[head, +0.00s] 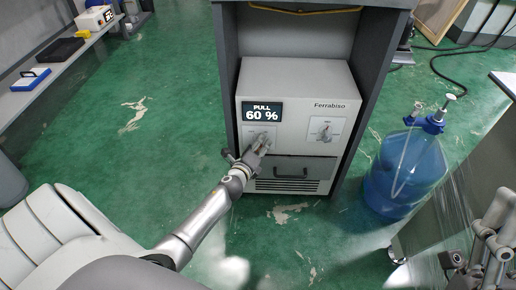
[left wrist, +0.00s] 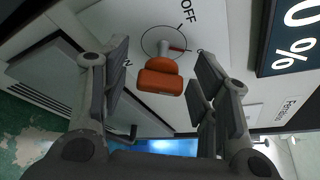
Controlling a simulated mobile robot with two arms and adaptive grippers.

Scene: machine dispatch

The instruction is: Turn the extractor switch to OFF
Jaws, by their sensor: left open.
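The extractor (head: 290,80) is a pale box marked Ferrabiso, with a display (head: 262,112) reading PULL 60 %. Below the display is a switch plate, mostly hidden in the head view by my left gripper (head: 262,145). In the left wrist view the switch (left wrist: 160,78) has an orange-brown handle on a round base with a red mark. An OFF label (left wrist: 188,12) stands above it, and part of another label shows at its left. My left gripper (left wrist: 155,85) is open, its fingers either side of the handle, apparently apart from it. My right gripper (head: 490,245) is at the lower right, its fingers unclear.
A second plate with a grey knob (head: 324,130) is on the right of the front panel. A drawer (head: 290,170) is below. A blue water bottle (head: 405,170) stands on the floor at right. A shelf (head: 60,65) is at left. Green floor is clear between.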

